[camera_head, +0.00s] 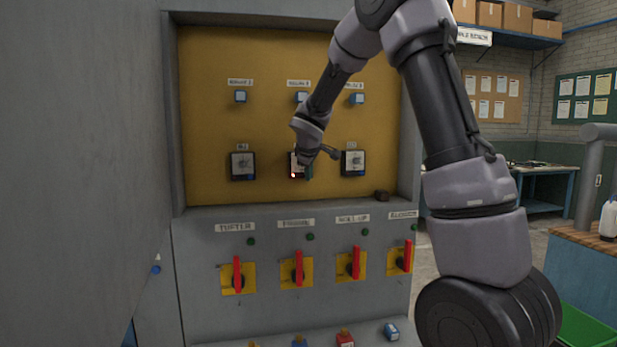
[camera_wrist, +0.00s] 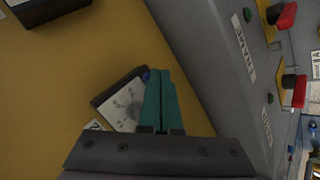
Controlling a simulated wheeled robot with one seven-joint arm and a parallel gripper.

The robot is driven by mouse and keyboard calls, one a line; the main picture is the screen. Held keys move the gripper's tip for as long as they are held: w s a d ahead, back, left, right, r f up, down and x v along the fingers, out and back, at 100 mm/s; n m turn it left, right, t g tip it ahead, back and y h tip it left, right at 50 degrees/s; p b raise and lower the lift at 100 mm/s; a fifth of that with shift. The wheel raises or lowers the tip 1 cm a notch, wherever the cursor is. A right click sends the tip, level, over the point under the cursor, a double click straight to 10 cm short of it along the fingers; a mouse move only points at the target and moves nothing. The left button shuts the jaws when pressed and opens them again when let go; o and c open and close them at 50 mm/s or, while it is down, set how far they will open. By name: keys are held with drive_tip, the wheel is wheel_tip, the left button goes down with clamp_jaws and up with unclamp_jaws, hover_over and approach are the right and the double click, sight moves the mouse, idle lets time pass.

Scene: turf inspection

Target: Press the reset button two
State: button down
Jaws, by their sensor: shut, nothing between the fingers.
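Three dark relay-like units with pale dial faces sit in a row on the yellow back panel. The middle unit (camera_head: 294,160) shows a small red light and is partly covered by my gripper (camera_head: 309,172). In the wrist view, my gripper (camera_wrist: 158,73) has its green fingers shut, with nothing between them. The fingertips lie over the edge of a unit with a white dial face (camera_wrist: 124,106). A small blue button (camera_wrist: 146,75) shows at that unit's corner, right beside the fingertips. I cannot tell whether they touch it.
The left unit (camera_head: 243,165) and right unit (camera_head: 354,162) flank the middle one. Small blue-topped parts sit above under labels. Below, red-handled switches (camera_head: 238,274) stick out from the grey cabinet front.

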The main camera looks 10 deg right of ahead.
drive_tip(key=shift+w, duration=0.2)
idle(0.5)
drive_tip(key=shift+s, duration=0.9)
drive_tip(key=shift+s, duration=2.5)
